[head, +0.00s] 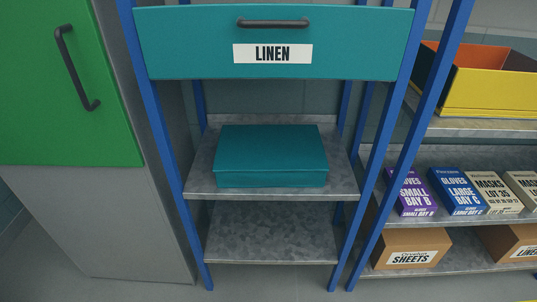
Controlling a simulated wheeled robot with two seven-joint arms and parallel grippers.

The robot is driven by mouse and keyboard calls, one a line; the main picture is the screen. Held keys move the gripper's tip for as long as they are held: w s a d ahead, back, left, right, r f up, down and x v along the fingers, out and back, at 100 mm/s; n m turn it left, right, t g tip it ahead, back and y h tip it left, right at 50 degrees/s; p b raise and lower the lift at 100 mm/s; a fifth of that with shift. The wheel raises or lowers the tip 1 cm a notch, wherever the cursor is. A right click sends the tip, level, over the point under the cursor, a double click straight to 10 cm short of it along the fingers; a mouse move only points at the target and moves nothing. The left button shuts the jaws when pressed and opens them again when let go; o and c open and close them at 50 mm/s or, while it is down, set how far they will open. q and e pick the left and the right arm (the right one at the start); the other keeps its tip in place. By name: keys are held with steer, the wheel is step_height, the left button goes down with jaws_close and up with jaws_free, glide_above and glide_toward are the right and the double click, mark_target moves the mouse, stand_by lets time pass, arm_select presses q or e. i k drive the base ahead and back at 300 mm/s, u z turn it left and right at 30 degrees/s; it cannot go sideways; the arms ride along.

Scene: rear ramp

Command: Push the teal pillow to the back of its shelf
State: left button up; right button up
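A teal block-shaped item (271,156), which fits the teal pillow, lies on the upper open metal shelf (270,193) of the blue-framed rack. It sits near the middle of the shelf's width. A strip of bare shelf shows in front of it and on both sides, and a little bare metal shows behind it. Neither of my grippers is in the head view.
A teal drawer labelled LINEN (190,45) hangs above the shelf. Blue posts (175,150) flank it. A bare lower shelf (270,235) lies below. A green door (60,110) is at left. Boxes including SHEETS (412,246) fill the right rack.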

mark_target(246, 156)
steer(key=z, duration=1.6)
steer(key=i, duration=0.75)
steer(key=u, duration=0.75)
